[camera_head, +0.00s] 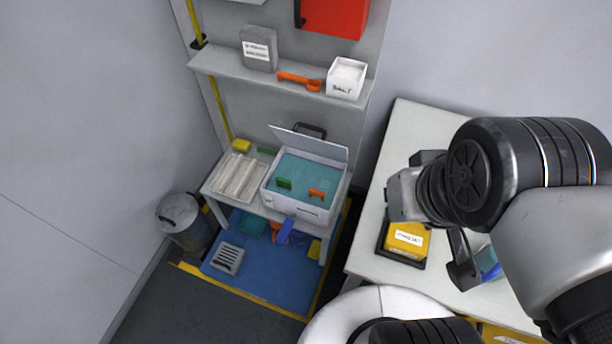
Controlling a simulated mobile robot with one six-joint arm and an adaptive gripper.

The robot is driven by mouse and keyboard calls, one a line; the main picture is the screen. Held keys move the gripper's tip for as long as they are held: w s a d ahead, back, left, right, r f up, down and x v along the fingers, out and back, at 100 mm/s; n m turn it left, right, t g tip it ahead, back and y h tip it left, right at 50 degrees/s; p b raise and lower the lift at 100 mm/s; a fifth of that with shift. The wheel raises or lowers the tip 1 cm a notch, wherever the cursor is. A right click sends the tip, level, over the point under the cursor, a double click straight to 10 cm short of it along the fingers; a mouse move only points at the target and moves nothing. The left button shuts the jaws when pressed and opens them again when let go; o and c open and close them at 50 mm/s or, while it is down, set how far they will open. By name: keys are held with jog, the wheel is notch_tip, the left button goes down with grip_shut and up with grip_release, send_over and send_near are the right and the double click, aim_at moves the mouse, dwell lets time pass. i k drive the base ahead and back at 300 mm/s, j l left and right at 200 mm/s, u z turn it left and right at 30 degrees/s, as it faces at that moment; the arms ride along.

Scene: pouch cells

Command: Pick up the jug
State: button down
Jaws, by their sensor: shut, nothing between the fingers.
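I cannot clearly make out a jug. A blue, partly see-through container (488,263) stands on the white table at the right, largely hidden behind my arm; it may be the jug, but its shape and any handle cannot be told. My gripper (463,272) hangs over the white table just left of this container. Only a dark finger part of it shows. It is shut and holds nothing. Whether it touches the container cannot be told.
A yellow labelled box in a dark tray (387,254) is on the white table (408,122). A low bench at centre holds a white tray (258,182) and an open white bin (297,212). A shelf (220,67) carries a white salt box (346,78). A grey bin (183,222) stands left.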

aim_at(486, 259)
jog(key=l+z, duration=0.1)
jog(key=z, duration=1.65)
jog(key=u, duration=2.15)
jog(key=k+z, duration=0.1)
jog(key=z, duration=0.3)
jog(key=l+z, duration=0.15)
jog(key=z, duration=0.3)
jog(key=k+l+z, duration=0.1)
jog(key=z, duration=0.3)
jog(key=l+z, duration=0.15)
jog(key=z, duration=0.25)
